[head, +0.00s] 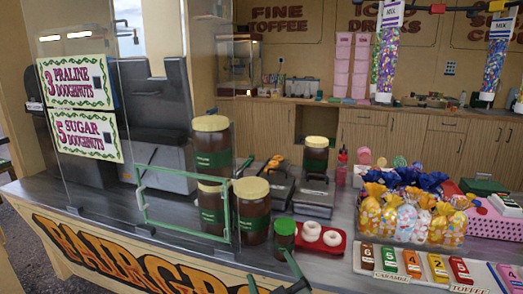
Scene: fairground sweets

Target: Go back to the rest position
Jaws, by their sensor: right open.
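My right gripper (269,267) shows at the bottom edge, right of centre, in the head view. Its two green fingers are spread apart with nothing between them. The rest of that gripper is cut off by the frame. It is in front of the counter (180,254), near a green-lidded jar (284,236). I cannot tell whether it touches anything. My left gripper is not in view.
Large yellow-lidded jars (252,212) stand left of the green-lidded jar. A red tray (311,250) holds two white doughnuts. Bagged sweets (405,222) and price cards (411,265) fill the right. A clear screen (150,110) with a green-edged opening stands left.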

